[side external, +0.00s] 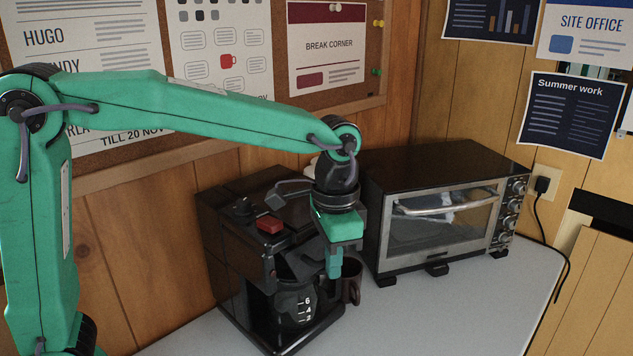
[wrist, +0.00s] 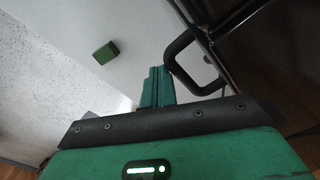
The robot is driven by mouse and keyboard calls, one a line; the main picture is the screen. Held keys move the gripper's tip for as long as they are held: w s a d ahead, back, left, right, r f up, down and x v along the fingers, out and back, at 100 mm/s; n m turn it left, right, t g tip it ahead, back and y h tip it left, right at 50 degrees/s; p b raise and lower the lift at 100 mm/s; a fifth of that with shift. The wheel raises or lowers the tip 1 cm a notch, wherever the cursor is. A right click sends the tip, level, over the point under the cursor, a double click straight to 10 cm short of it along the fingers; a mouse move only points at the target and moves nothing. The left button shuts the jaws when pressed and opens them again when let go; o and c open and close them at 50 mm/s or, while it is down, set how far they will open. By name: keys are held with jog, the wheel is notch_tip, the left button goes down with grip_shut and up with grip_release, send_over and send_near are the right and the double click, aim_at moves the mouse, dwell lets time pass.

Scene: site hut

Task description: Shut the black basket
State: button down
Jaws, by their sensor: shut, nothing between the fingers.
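The black basket (side external: 297,266) belongs to the dark coffee machine (side external: 222,245). It appears to stick out from the machine's front above the glass carafe (side external: 300,310), partly hidden by my arm; how far it stands open is hard to tell. My gripper (side external: 334,268) is shut and empty, pointing down just right of the basket. I cannot tell whether it touches the basket. In the wrist view, the shut green fingers (wrist: 158,76) are beside a black loop handle (wrist: 192,62); which part it belongs to is unclear.
A toaster oven (side external: 445,215) stands to the right. A dark mug (side external: 351,285) is close behind my fingers. A small green block (wrist: 105,52) lies on the pale counter in the wrist view. The counter's front right (side external: 470,310) is clear.

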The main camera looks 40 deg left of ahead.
jog(key=shift+a, duration=0.3)
jog(key=shift+d, duration=0.65)
jog(key=shift+r, duration=0.15)
notch_tip(320, 180, up, 8)
dwell(1.0)
